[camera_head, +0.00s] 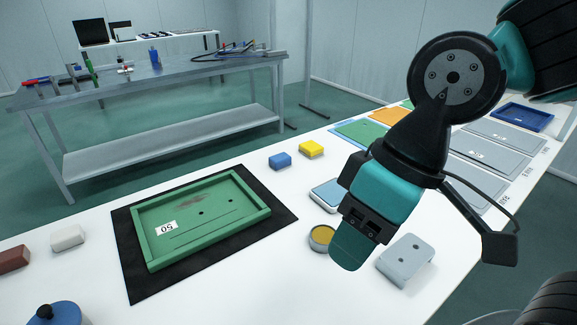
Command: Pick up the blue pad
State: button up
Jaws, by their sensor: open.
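A small blue block-like pad (280,161) lies on the white table, just left of a yellow pad (311,149) and beyond the green tray. My gripper (352,250) hangs over the table at right of centre, nearer to me than the blue pad and to its right. It points down and is open, with nothing seen between its fingers. The blue pad is clear of the gripper and fully in view. A flat item with a light blue top (327,194) lies partly hidden behind my gripper.
A green tray marked 50 (163,261) sits on a black mat (131,283). A round tin (321,237) and a grey bracket (407,259) flank my gripper. White (68,237) and brown (13,259) blocks and a blue knobbed object (53,314) are at left. Coloured panels (361,134) lie far right.

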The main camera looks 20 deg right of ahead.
aim_at(282, 160)
jog(key=k, duration=0.5)
jog(key=u, duration=3.15)
jog(key=k, duration=1.75)
jog(key=z, duration=1.6)
jog(key=i, duration=1.05)
jog(key=z, duration=0.05)
